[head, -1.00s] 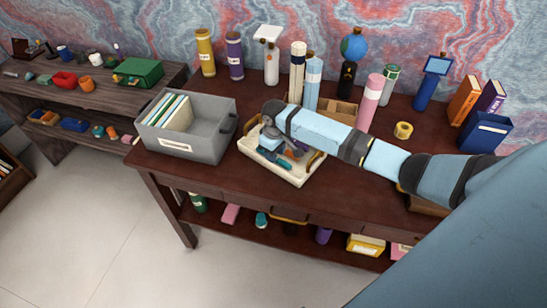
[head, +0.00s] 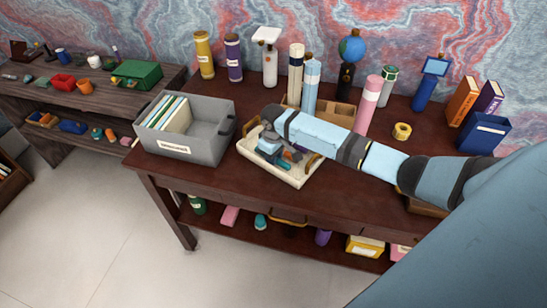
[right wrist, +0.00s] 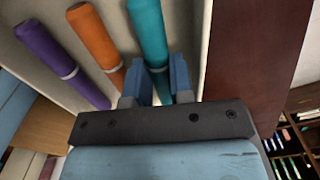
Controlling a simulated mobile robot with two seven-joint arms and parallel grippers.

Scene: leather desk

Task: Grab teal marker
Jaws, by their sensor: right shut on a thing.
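The teal marker (right wrist: 149,32) lies in a cream tray (head: 291,180) on the desk. In the right wrist view it runs between the two fingers of my right gripper (right wrist: 162,80), which is shut on it near its lower end. In the head view my right gripper (head: 269,147) is over the left part of the tray and hides most of the marker. An orange marker (right wrist: 95,38) and a purple marker (right wrist: 58,62) lie beside it in the tray, to its left in the wrist view. My left gripper is not in view.
A grey file box (head: 205,147) stands close left of the tray. Tall bottles and tubes, such as a pink tube (head: 368,104), stand behind my right arm. A yellow tape roll (head: 402,131) and a blue box (head: 484,135) are to the right. The desk's front strip is clear.

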